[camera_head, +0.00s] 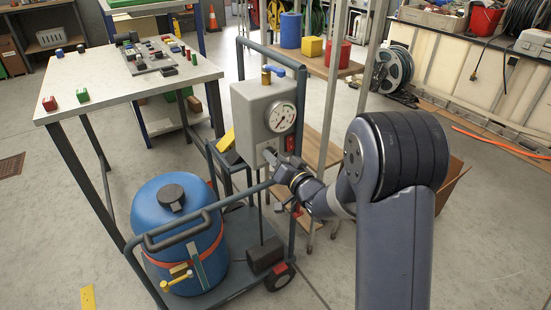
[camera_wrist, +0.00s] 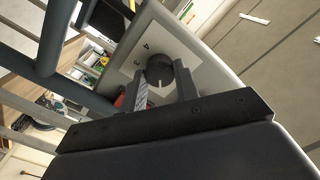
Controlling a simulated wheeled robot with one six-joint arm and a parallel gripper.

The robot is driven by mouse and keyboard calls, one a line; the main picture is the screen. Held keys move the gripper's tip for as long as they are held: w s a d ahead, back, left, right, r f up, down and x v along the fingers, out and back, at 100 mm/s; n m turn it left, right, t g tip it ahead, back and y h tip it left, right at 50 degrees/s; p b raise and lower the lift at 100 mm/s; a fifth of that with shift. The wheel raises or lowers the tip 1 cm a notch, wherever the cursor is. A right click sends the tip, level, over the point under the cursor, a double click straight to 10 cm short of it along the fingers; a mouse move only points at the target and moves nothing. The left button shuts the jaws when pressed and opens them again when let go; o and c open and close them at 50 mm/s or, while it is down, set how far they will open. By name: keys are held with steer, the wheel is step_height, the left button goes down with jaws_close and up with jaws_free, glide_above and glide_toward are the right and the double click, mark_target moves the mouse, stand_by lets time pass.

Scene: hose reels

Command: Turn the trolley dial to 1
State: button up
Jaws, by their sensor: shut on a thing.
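The trolley (camera_head: 222,270) has a grey box (camera_head: 251,108) with a round gauge. In the wrist view the dial (camera_wrist: 160,69) is a round black knob on a pale plate (camera_wrist: 186,48). The digits 4 and 3 show beside it; I cannot make out a 1. A short white mark on the knob points toward the bottom of the picture, between my fingers. My gripper (camera_wrist: 164,88) is shut on the knob, one finger at each side. In the head view my gripper (camera_head: 277,177) is at the box's lower front, and the knob cannot be made out.
A blue tank (camera_head: 160,216) stands on the trolley, and the trolley's grey handle bar (camera_head: 212,207) passes close to my gripper. A table (camera_head: 90,91) with small coloured parts stands at the left. A wooden shelf (camera_head: 346,70) is behind.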

steer(key=o, duration=1)
steer(key=p+v, duration=0.1)
steer(key=v, duration=0.9)
steer(key=shift+s+d, duration=0.3)
steer(key=b+x, duration=0.1)
steer(key=x, duration=1)
steer(key=shift+s, duration=0.1)
